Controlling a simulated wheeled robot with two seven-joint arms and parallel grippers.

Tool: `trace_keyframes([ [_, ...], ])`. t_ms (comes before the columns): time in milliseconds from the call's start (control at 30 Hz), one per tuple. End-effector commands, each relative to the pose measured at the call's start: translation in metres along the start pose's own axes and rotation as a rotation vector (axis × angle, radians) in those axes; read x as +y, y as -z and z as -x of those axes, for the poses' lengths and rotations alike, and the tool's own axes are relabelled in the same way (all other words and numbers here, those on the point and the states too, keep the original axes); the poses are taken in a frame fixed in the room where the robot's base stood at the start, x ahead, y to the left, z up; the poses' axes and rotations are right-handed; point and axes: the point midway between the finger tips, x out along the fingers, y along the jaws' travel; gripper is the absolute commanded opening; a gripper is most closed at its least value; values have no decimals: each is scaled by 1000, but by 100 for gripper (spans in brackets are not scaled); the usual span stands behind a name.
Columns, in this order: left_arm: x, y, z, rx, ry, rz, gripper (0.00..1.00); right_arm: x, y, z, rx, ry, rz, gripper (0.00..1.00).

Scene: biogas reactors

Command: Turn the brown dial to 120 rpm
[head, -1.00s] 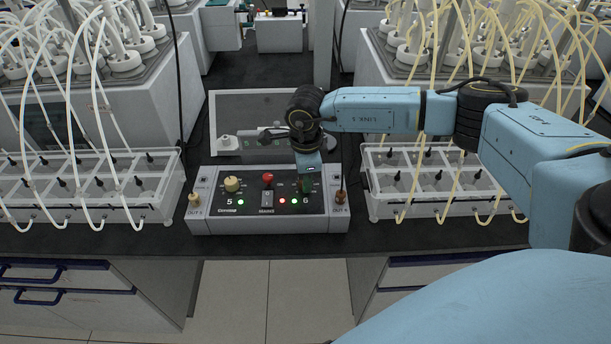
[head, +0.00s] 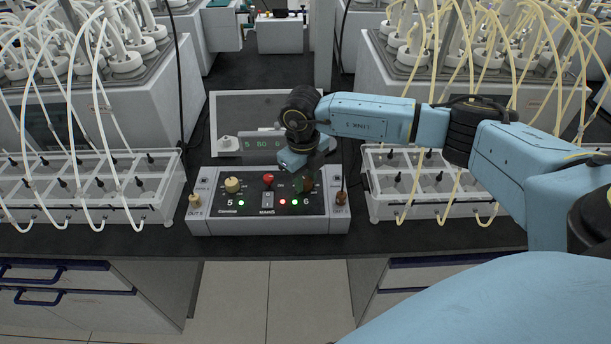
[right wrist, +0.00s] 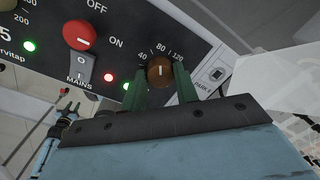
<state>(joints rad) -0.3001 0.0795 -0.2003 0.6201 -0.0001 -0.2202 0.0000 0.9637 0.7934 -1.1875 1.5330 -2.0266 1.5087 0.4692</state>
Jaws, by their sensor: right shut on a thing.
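The brown dial (right wrist: 160,72) shows in the right wrist view below its printed 40, 80 and 120 marks; its white line points roughly at 80. The green fingers of my right gripper (right wrist: 161,86) are on either side of it, shut on it.
White racks (head: 85,218) with tubes flank the box. A display (head: 262,144) stands behind it.

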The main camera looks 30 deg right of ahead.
Motion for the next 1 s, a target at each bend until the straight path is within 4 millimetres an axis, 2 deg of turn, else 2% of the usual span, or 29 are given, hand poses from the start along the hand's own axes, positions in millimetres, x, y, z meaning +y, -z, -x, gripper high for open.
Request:
trace_keyframes([
  [700, 0, 2, 16, 0, 0, 0, 36, -1, -1, 2, 34, 1, -676, 7],
  [1000, -1, 2, 24, 0, 0, 0, 36, -1, -2, 2, 45, 1, -895, 7],
])
